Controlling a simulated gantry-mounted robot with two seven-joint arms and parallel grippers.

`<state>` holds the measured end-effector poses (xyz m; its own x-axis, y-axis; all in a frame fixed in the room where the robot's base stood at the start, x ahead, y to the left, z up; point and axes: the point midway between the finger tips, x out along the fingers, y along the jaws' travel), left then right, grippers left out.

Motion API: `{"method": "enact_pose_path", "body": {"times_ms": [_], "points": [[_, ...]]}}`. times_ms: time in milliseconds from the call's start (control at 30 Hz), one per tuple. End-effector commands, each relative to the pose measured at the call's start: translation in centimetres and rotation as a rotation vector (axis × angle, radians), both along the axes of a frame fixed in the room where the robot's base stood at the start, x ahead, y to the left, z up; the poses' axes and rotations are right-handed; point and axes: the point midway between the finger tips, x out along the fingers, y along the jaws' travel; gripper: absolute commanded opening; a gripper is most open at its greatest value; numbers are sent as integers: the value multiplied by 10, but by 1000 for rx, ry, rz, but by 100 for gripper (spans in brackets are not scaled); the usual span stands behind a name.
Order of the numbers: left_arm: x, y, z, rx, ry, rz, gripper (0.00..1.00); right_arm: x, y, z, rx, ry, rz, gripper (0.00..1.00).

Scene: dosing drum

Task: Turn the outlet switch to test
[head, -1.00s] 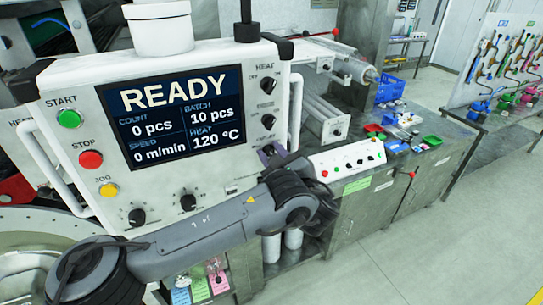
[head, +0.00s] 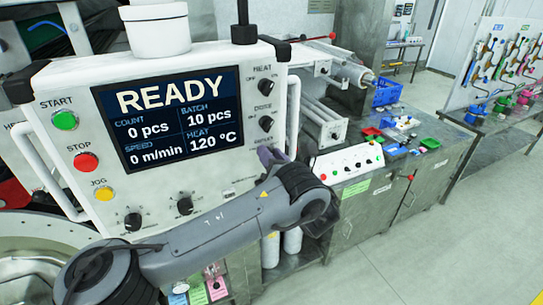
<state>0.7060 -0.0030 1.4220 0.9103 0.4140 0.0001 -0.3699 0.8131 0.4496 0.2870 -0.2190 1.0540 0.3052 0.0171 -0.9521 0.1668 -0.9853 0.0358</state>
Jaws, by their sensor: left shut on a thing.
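The white control panel (head: 238,60) with a dark READY screen (head: 168,115) fills the left of the head view. Black selector knobs for heat (head: 264,86) and dose (head: 266,123) are on its right side. The third switch below them, under a small, hard-to-read label, is covered by my left gripper (head: 269,156). My left gripper is shut on that outlet switch at the panel's lower right. The switch's pointer and its position are hidden. My right gripper is not in view.
A green start button (head: 65,120), a red stop button (head: 86,161) and a yellow jog button (head: 104,193) line the panel's left side. White handles flank the panel, the right one (head: 293,115) close to my left gripper. A small button box (head: 347,163) stands to the right.

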Motion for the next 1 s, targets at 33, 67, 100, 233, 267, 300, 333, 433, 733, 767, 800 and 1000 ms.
{"method": "enact_pose_path", "body": {"times_ms": [33, 67, 100, 233, 267, 300, 333, 433, 733, 767, 800, 1000], "points": [[0, 0, -1, 16, 8, 0, 3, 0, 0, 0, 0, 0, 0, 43], [0, 0, -1, 26, 13, 0, 3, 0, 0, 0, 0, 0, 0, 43], [0, 0, -1, 36, 17, 0, 3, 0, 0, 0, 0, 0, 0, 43], [0, 0, -1, 57, 28, 1, 3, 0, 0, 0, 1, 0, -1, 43], [1, 0, -1, 60, 29, 1, 3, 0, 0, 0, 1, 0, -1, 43], [1, 0, -1, 63, 31, 0, 3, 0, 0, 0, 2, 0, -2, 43], [0, 0, -1, 65, 32, 0, 3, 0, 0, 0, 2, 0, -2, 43], [0, 0, -1, 68, 33, 1, 3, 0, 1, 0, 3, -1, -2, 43], [0, 0, -1, 68, 32, 0, 40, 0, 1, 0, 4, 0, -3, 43], [0, 0, -1, 68, 32, 0, 44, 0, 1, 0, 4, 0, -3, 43], [0, 0, -1, 67, 31, 0, 50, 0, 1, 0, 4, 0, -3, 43], [0, 0, -1, 66, 31, 0, 57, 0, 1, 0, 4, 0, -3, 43]]}}
